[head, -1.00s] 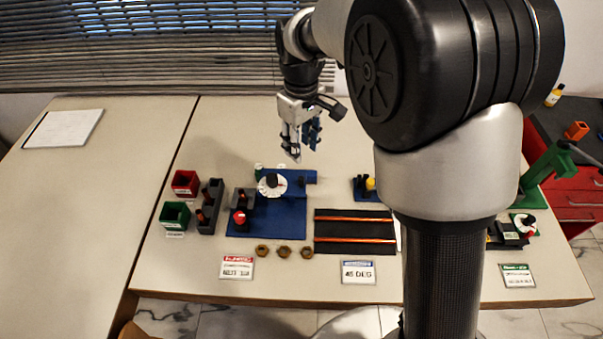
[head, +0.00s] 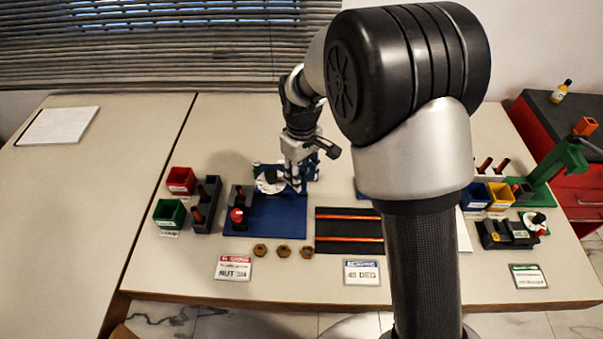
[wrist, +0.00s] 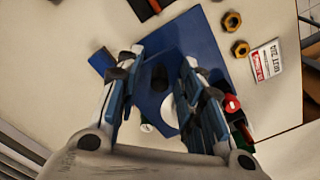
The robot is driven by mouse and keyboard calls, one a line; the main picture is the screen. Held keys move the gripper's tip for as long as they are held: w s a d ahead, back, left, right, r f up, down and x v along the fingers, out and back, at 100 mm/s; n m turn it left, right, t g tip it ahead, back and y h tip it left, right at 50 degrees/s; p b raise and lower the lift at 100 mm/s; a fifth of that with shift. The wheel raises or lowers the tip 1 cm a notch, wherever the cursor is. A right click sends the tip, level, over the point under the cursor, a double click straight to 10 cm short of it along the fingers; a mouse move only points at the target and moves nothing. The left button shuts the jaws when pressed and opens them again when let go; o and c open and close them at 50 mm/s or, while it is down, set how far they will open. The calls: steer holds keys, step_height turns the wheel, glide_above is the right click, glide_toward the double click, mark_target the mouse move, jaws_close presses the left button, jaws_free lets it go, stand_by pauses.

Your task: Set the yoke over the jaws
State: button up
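My gripper (head: 293,188) is low over the back of the blue fixture plate (head: 278,222), beside its white dial (head: 268,185). In the wrist view my gripper's fingers (wrist: 160,75) are spread wide apart, with the blue plate (wrist: 205,45) and part of the dial (wrist: 168,113) showing between them. Blue pieces lie along both fingers; I cannot tell whether they are finger pads or a separate part. A dark block with a red knob (head: 237,214) stands on the plate's left side. I cannot single out the yoke or the jaws with certainty.
A red bin (head: 181,180), a green bin (head: 169,212) and a grey rack (head: 207,205) stand left. Several nuts (head: 283,251) and a sign (head: 234,268) lie in front. A black mat with copper rods (head: 345,237) is right. The left table is mostly clear.

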jaws_close()
stand_by(0.3)
stand_by(0.4)
